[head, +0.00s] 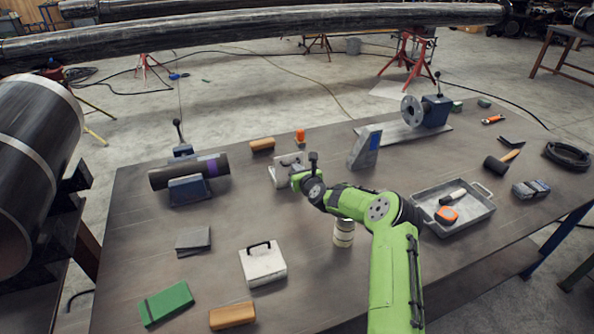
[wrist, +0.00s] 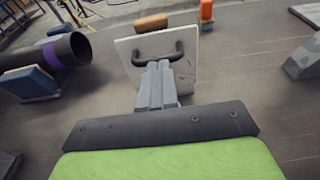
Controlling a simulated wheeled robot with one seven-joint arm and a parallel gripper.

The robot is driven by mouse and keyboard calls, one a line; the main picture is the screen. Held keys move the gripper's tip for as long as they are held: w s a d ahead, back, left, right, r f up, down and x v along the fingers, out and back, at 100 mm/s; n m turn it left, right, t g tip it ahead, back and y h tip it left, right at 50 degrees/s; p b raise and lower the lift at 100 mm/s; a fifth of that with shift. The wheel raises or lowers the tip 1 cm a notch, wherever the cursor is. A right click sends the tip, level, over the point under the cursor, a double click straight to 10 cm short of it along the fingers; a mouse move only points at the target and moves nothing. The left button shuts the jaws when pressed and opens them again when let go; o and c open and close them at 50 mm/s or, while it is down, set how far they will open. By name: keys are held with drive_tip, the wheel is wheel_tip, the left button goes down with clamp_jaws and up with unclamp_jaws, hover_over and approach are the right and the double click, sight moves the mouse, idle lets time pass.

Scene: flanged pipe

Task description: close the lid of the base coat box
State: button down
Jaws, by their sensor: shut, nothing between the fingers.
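A pale grey-white box (head: 281,166) stands near the middle of the table, partly hidden by my gripper (head: 296,177) in the head view. In the wrist view its pale lid (wrist: 190,66) with a dark handle (wrist: 173,47) shows ahead. My gripper's fingers (wrist: 157,66) are shut and empty, with their tips at the near side of the handle; I cannot tell whether they touch it. I cannot tell how far the lid is open. A second white box (head: 263,266) with a black handle, its lid down, stands nearer the front. No label is readable on either.
A dark pipe piece (head: 190,172) rests on a blue support to the left. An orange block (head: 262,144) and an orange item (head: 300,136) lie behind the box. A grey angled block (head: 362,150) and a tray (head: 425,199) stand to the right.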

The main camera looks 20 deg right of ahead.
drive_tip(key=shift+r, duration=0.1)
drive_tip(key=shift+w+r+g+p, duration=0.15)
drive_tip(key=shift+w+g+p, duration=0.15)
drive_tip(key=shift+p, duration=0.2)
